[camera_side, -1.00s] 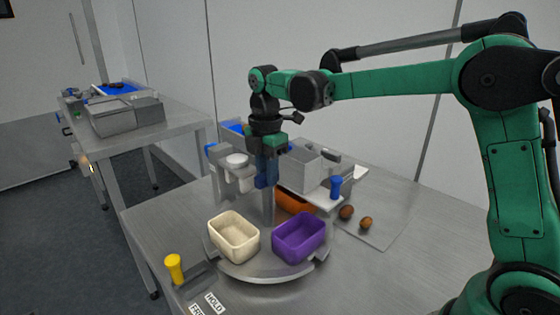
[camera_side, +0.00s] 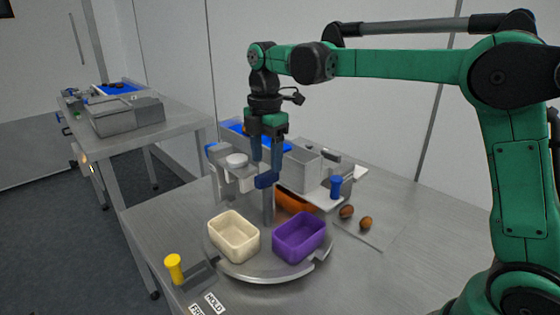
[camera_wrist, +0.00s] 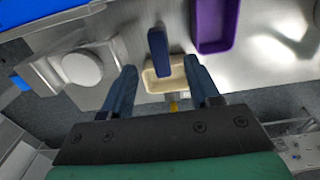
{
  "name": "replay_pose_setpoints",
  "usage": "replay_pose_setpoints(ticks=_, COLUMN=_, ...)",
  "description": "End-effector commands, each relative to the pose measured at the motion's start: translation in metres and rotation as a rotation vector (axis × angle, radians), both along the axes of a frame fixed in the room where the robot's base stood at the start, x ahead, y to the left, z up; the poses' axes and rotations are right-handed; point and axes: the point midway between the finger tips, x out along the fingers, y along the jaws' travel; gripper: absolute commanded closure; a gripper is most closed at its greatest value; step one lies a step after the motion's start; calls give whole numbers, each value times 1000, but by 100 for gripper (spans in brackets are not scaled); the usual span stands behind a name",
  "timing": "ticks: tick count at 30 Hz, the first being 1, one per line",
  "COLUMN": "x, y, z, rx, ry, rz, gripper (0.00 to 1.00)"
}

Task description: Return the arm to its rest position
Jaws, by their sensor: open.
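My gripper (camera_side: 265,152) hangs from the green arm, fingers down, above a dark blue knob (camera_side: 266,180) on a grey post behind the bins. Its two blue fingers are apart with nothing between them. In the wrist view my gripper (camera_wrist: 162,88) is open, and the blue knob (camera_wrist: 158,52) shows beyond and between the fingertips. A cream bin (camera_side: 234,238) and a purple bin (camera_side: 299,238) stand on a round metal turntable (camera_side: 262,272). The cream bin also shows in the wrist view (camera_wrist: 150,82), partly covered by the knob.
Two brown dates (camera_side: 347,212) lie on a thin plate at the right. A grey device with a white round pad (camera_side: 237,160) stands left of the post. A yellow knob (camera_side: 174,268) stands at the front left. A second table (camera_side: 180,128) stands behind left.

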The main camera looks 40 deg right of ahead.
Motion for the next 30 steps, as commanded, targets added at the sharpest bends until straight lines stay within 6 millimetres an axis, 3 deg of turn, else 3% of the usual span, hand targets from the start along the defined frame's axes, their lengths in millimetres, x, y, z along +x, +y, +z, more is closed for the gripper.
replay_pose_setpoints(ticks=6, x=0, y=0, z=19, rx=0, ry=0, rz=0, gripper=45)
replay_pose_setpoints(ticks=19, x=-4, y=0, z=22, rx=0, ry=-17, rz=-42, gripper=45)
replay_pose_setpoints(ticks=23, x=-19, y=0, z=25, rx=10, ry=-89, rz=-223, gripper=45)
replay_pose_setpoints(ticks=30, x=-69, y=0, z=16, rx=127, ry=-301, rz=-789, gripper=45)
